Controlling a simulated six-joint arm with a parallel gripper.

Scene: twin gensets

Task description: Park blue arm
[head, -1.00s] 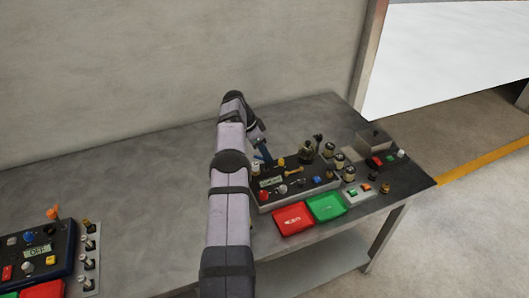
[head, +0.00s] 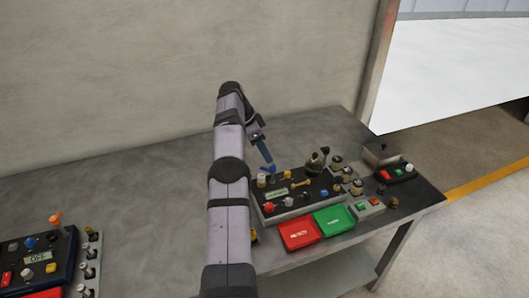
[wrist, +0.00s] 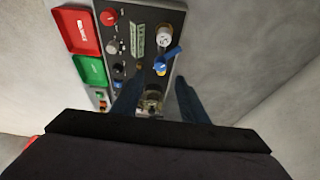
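The blue arm (wrist: 168,60) is a short blue lever on the right-hand control panel, beside a white-capped knob in the wrist view. In the head view, it appears as a small blue shape (head: 270,169) just below my gripper (head: 266,158), partly confused with the blue fingers. In the wrist view, my gripper (wrist: 158,80) is open, with its two dark blue fingers apart. The lever lies beyond the fingertips, roughly in line with the gap. I see no contact, and nothing is between the fingers that I can make out as held.
The right panel (head: 296,208) carries several knobs, with red (head: 300,234) and green (head: 335,220) trays in front. Another panel (head: 38,262) with an orange lever (head: 55,218) is at lower left.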

